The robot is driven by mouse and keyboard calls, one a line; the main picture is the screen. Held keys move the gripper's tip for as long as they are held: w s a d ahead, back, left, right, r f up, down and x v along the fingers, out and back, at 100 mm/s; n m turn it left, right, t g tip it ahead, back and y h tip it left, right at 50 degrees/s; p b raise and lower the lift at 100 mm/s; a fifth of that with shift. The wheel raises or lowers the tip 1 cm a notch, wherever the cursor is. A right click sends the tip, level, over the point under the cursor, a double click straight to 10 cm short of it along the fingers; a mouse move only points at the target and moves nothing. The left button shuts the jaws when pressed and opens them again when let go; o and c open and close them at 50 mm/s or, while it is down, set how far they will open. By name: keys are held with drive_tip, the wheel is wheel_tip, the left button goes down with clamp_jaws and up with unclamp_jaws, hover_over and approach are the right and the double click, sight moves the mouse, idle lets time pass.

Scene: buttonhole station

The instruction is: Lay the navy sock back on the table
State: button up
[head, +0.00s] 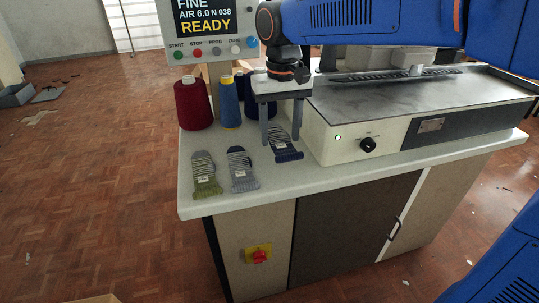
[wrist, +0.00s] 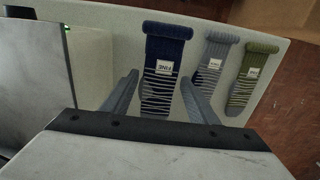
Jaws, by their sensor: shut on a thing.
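The navy sock (head: 285,152) is at the table's left part, beside the machine's white housing. In the wrist view the navy sock (wrist: 166,50) has a white label and pale stripes, and runs between the two grey fingers. My gripper (head: 281,140) points down and is shut on the navy sock, with one finger at each side; it also shows in the wrist view (wrist: 160,83). The sock looks close to the table (head: 220,203), but I cannot tell whether it touches. Part of the sock is hidden behind the gripper body in the wrist view.
A grey sock (head: 241,170) and an olive-green sock (head: 205,176) lie left of the navy one. Red (head: 193,103) and blue (head: 229,102) thread cones stand behind, and a darker cone is partly hidden. The machine (head: 365,135) borders the right. Bare table lies in front.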

sight(281, 143)
drive_tip(key=shift+d+f, duration=0.1)
drive_tip(key=shift+f, duration=3)
drive_tip(key=o, duration=1)
drive_tip(key=shift+f, duration=0.15)
wheel_tip(281, 143, up, 12)
drive_tip(key=shift+r, duration=0.2)
